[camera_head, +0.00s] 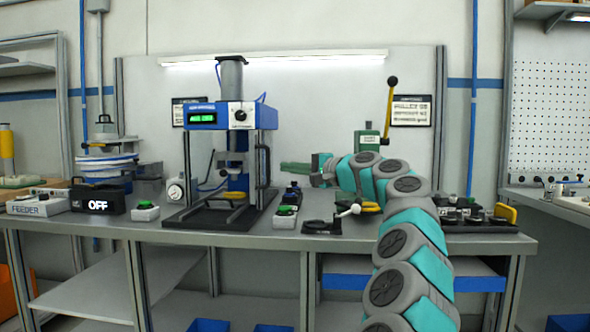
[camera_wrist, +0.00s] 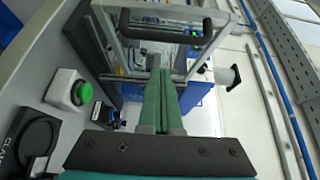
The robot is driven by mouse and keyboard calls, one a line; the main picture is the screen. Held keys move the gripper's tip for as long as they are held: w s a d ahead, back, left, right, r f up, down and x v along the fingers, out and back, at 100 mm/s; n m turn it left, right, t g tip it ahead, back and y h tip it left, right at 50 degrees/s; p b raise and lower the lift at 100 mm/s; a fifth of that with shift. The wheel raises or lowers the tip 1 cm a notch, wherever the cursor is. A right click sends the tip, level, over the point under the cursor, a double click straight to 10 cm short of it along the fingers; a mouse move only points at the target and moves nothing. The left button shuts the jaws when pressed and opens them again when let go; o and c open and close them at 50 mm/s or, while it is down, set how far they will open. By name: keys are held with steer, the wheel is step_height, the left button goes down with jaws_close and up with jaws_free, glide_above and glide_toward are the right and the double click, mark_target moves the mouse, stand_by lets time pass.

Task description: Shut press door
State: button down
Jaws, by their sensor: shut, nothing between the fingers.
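The press (camera_head: 232,115) stands on the bench, with a blue head and a green lit display. Its front is open, and the work space and dark base show. The door (camera_head: 262,168) is a framed panel at the press's right side, seen nearly edge-on and standing open. In the wrist view, its black bar handle (camera_wrist: 172,38) crosses the top of the picture. My gripper (camera_head: 284,166) is shut and empty, to the right of the door. In the wrist view, the green fingertips (camera_wrist: 163,74) point at the door, below the handle; whether they touch it is unclear.
A box with a green button (camera_wrist: 72,92) stands beside the press; several button boxes (camera_head: 286,211) line the bench. A lever tool (camera_head: 387,115) stands behind my arm. A black OFF box (camera_head: 97,200) and a FEEDER box (camera_head: 38,206) sit at the left.

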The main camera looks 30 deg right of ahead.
steer(key=shift+s+a, duration=0.25)
steer(key=shift+a, duration=1)
steer(key=shift+a, duration=0.1)
